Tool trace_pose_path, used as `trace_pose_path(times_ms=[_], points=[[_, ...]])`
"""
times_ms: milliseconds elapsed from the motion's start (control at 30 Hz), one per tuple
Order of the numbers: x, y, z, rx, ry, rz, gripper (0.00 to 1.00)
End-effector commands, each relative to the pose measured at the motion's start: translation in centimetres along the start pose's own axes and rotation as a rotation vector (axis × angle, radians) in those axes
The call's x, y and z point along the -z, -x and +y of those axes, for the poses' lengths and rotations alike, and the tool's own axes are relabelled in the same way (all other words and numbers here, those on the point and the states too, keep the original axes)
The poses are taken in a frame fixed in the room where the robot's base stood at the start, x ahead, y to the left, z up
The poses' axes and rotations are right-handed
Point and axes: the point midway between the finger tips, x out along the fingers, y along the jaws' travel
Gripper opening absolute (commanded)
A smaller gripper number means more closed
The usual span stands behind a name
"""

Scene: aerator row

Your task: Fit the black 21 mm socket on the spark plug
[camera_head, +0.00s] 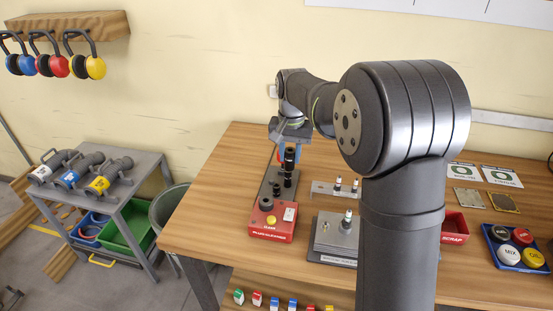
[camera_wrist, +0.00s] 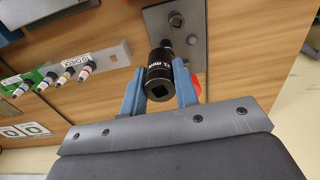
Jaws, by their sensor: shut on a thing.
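My gripper (camera_wrist: 158,85) is shut on a black socket (camera_wrist: 159,70), with its blue fingers on either side. White lettering, partly readable as "mm", runs around the socket, and its square drive hole faces the wrist camera. In the head view my gripper (camera_head: 287,140) holds the socket (camera_head: 290,155) upright above the grey plate behind the red box. Whether the socket touches anything below is unclear. A white-topped spark plug (camera_head: 347,217) stands in a grey metal block (camera_head: 331,235) to the right. Which spark plug the task means cannot be told.
The red plug cleaner box (camera_head: 272,230) has a yellow button, with dark sockets (camera_head: 276,190) standing behind it. A rack (camera_head: 325,188) holds more spark plugs. A red scrap bin (camera_head: 455,225) and a blue tray (camera_head: 500,235) of round caps lie right. My arm hides part of the table.

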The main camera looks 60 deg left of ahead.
Motion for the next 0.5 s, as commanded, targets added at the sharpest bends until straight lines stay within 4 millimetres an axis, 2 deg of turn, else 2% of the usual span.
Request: trace_pose_path(times_ms=[33,200,500], points=[[-0.7,1.2,1.6,0.001,-0.023,0.003,0.05],[-3.7,4.2,6.5,-0.002,-0.096,-0.001,0.05],[-10.2,7.8,13.8,-0.008,-0.221,-0.012,0.05]])
